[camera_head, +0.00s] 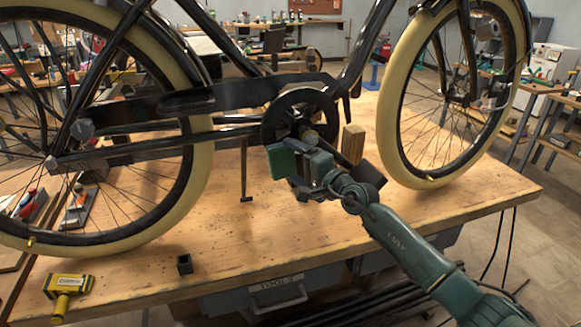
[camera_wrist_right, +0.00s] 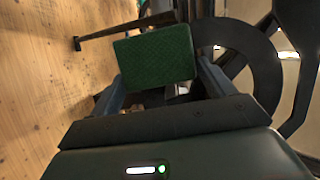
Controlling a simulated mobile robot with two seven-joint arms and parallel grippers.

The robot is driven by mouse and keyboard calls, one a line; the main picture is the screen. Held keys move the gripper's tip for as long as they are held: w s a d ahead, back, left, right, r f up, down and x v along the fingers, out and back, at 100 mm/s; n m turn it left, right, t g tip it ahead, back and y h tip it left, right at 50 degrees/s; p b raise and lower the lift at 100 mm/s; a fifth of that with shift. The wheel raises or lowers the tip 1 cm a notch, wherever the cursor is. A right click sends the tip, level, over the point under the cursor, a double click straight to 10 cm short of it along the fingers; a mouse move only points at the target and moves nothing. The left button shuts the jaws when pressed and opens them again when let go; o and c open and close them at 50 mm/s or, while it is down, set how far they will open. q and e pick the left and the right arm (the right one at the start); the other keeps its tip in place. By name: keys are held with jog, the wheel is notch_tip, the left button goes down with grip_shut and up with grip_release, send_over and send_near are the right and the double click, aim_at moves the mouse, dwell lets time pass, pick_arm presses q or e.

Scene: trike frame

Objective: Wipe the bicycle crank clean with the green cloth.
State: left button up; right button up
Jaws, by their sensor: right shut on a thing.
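The green cloth (camera_head: 281,161) is a small, thick, flat pad at the tip of my right gripper (camera_head: 300,168), which is shut on it. In the right wrist view the cloth (camera_wrist_right: 157,57) spans the space between the gripper's two fingers (camera_wrist_right: 163,85). The bicycle crank (camera_head: 333,150) is dark and runs from the hub of the black chainring (camera_head: 275,128) down to the right, partly hidden behind my gripper. The cloth is close to the crank's hub; I cannot tell whether they touch. My left gripper is not in view.
The bicycle stands on a wooden workbench (camera_head: 225,225), its front wheel (camera_head: 392,120) at right. A wooden block (camera_head: 353,143) is behind the crank. A yellow tool (camera_head: 68,283) and a small black square piece (camera_head: 184,264) lie near the front edge. The bench middle is mostly clear.

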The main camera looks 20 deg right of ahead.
jog(key=d, duration=0.1)
jog(key=d+f, duration=0.1)
jog(key=d, duration=0.1)
jog(key=shift+w+d+f+m+h, duration=0.15)
jog(key=shift+f+m+h, duration=0.15)
jog(key=shift+f+m, duration=0.1)
pick_arm(q)
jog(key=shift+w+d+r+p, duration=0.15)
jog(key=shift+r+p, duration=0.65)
jog(key=shift+p, duration=0.45)
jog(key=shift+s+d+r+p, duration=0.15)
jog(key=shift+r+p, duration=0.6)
jog(key=shift+p, duration=0.5)
pick_arm(e)
send_near(298, 161)
jog(key=shift+a+r, duration=0.1)
jog(key=shift+a, duration=1.6)
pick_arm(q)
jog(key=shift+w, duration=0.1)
